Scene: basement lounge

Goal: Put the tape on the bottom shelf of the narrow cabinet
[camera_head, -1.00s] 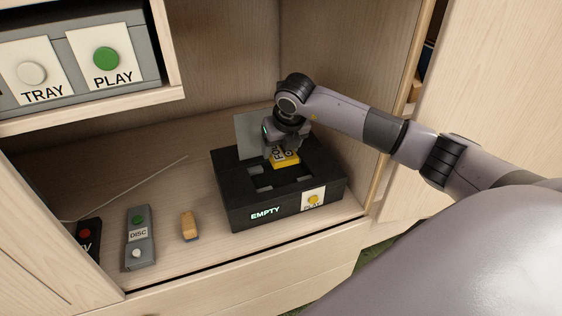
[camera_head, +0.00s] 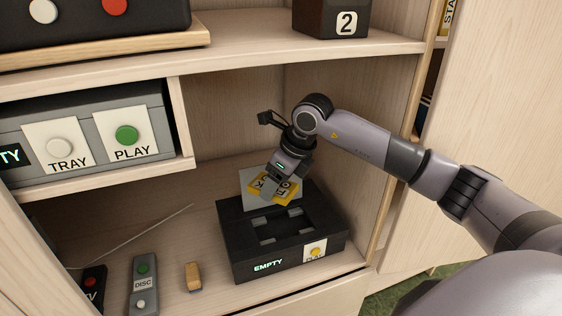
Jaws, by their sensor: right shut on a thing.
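A yellow tape (camera_head: 286,192) with dark lettering is in my right gripper (camera_head: 278,178). The gripper is shut on it and holds it tilted just above the black player (camera_head: 232,227). The player has an open, empty-looking well, a lit "EMPTY" display and a yellow button. Its grey lid (camera_head: 252,180) stands raised behind the tape, which partly covers it. My left gripper is not in view. I cannot tell for sure which part of the furniture is the narrow cabinet.
A grey box (camera_head: 81,139) with TRAY and PLAY buttons sits in the left compartment. A DISC remote (camera_head: 144,285), a tan block (camera_head: 193,276) and a black remote (camera_head: 92,287) lie left of the player. A dark box marked 2 (camera_head: 330,16) stands above. An open door panel (camera_head: 495,110) is at right.

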